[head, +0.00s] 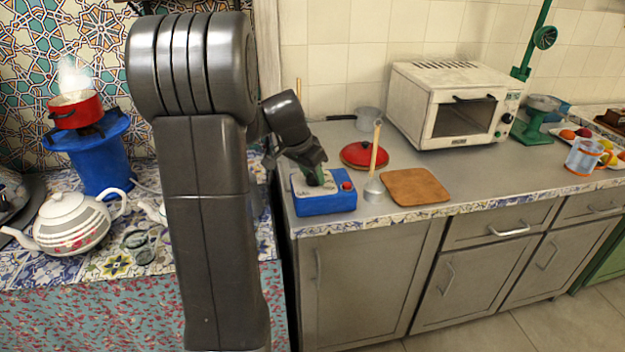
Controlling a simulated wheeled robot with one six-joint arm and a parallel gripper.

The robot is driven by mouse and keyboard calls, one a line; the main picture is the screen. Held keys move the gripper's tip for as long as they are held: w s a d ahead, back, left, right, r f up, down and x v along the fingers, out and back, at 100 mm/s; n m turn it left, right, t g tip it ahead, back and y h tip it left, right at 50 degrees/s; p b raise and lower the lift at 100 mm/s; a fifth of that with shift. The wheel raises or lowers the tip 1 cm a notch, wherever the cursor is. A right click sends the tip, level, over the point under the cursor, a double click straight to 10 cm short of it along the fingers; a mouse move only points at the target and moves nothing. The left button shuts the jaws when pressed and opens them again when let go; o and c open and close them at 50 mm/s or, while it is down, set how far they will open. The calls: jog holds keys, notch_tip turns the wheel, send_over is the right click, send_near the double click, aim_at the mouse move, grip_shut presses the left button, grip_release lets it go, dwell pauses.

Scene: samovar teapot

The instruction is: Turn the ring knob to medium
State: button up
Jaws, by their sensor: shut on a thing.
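A blue control box (325,204) with a pale top and a red button (347,186) sits at the left front of the grey counter. My gripper (314,178) reaches down onto the top of this box and is shut on a small green knob (318,179). The fingers hide most of the knob, and I cannot read its setting. A blue burner stand (103,160) stands on the tiled table at the left. A red pot (76,108) sits on it, with white steam above.
A wooden board (414,186), a metal funnel-like tool (374,190) with a wooden handle and a red lid (364,155) lie right of the box. A white oven (450,104) stands behind. A white teapot (70,222) is at left.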

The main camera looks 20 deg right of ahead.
jog(key=shift+m+g+b, duration=0.4)
jog(key=shift+m+b, duration=0.05)
jog(key=shift+m, duration=0.65)
jog(key=o, duration=1)
jog(key=p+v, duration=0.1)
jog(key=v, duration=1.3)
jog(key=shift+w+a+f, duration=0.1)
jog(key=shift+w+a, duration=0.05)
